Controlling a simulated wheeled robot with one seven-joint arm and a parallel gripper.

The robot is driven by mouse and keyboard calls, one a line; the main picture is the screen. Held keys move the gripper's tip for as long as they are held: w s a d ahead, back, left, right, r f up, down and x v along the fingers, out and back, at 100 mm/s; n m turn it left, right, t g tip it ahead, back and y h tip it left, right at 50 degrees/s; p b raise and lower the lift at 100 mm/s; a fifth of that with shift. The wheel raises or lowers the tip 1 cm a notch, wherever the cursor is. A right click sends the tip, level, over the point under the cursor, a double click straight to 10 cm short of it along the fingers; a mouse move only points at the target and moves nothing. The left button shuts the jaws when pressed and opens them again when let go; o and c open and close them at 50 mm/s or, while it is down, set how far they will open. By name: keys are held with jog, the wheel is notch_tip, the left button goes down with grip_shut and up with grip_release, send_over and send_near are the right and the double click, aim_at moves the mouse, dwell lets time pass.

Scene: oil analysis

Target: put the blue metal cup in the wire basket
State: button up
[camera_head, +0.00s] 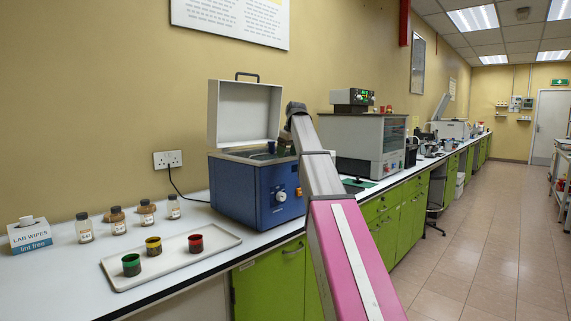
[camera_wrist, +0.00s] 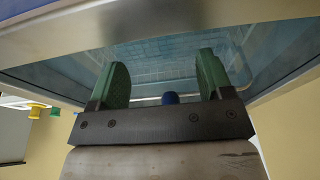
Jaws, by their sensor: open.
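My gripper (camera_wrist: 162,62) is open, with its two green fingers spread apart over the blue bath machine (camera_head: 248,190). A small part of the blue metal cup (camera_wrist: 170,97) shows between the fingers in the wrist view, mostly hidden by the gripper's dark crossbar. A small dark blue shape shows at the bath opening in the head view; I cannot tell for sure that it is the cup. The wire basket (camera_wrist: 165,50) shows as a faint mesh inside the bath in the wrist view. Whether the cup touches the basket's floor cannot be told.
The bath's white lid (camera_head: 243,110) stands open behind the opening. A pale tray (camera_head: 170,262) to the left holds green (camera_head: 131,265), yellow (camera_head: 153,246) and red (camera_head: 195,243) cups. Several small jars and a wipes box (camera_head: 29,236) stand near the wall.

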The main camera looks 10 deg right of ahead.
jog(key=v, duration=0.7)
dwell(1.1)
